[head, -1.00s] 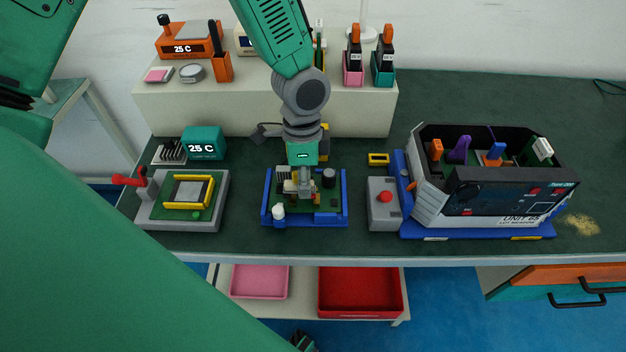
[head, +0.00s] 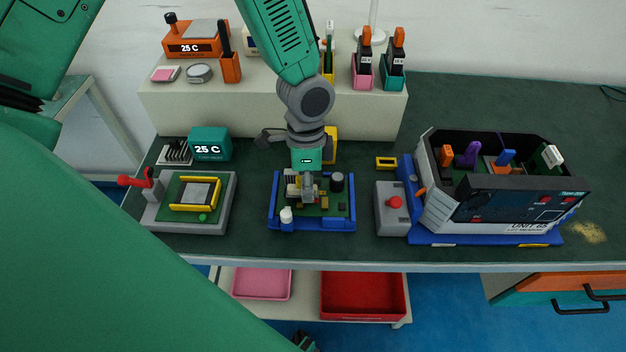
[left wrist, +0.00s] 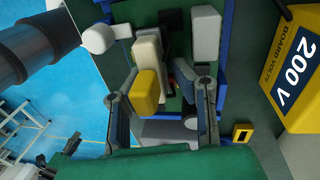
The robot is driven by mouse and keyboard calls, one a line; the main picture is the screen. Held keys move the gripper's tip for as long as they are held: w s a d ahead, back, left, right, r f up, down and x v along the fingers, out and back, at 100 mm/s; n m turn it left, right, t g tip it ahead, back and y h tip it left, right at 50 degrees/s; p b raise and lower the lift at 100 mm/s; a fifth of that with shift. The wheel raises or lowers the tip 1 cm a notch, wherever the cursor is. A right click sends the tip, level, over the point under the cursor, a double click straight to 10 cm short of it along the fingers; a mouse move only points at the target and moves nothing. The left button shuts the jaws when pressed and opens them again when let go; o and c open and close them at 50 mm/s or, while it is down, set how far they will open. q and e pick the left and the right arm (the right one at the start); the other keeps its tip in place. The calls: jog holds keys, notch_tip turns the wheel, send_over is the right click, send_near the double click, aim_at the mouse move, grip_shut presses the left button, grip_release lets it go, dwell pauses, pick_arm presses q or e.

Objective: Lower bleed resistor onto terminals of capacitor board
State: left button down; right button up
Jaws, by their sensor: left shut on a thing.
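The capacitor board is a green board in a blue tray frame (head: 352,206) on the bench. It carries a dark round part (head: 337,181), small yellow parts and a white knob (head: 286,214). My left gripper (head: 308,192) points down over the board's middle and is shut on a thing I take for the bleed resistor. Which of these is gripped is unclear, as are the terminals and any contact.
A grey fixture with a red lever (head: 137,178) stands left of the board. A grey box with a red button (head: 395,202) and a large open unit (head: 495,208) stand right. A cream shelf (head: 200,115) is behind. The "200 V" yellow meter (left wrist: 295,65) is near the gripper.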

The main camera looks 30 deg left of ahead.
pick_arm(q)
jog(key=shift+f, duration=0.1)
jog(key=shift+d+r, duration=0.2)
jog(key=shift+d, duration=0.7)
jog(key=c, duration=1.2)
grip_release()
jog(key=shift+a, duration=0.45)
jog(key=shift+w+a+r, duration=0.1)
jog(key=shift+a+r, duration=0.05)
jog(key=r, duration=0.3)
jog(key=w+r, duration=0.1)
jog(key=r, duration=0.3)
jog(key=a+r, duration=0.1)
jog(key=r, duration=0.3)
jog(key=shift+w+r, duration=0.1)
jog(key=shift+w, duration=0.2)
pick_arm(e)
jog(key=shift+s+d+r, duration=0.1)
jog(key=shift+d, duration=0.1)
pick_arm(q)
jog(key=shift+s+d, duration=0.1)
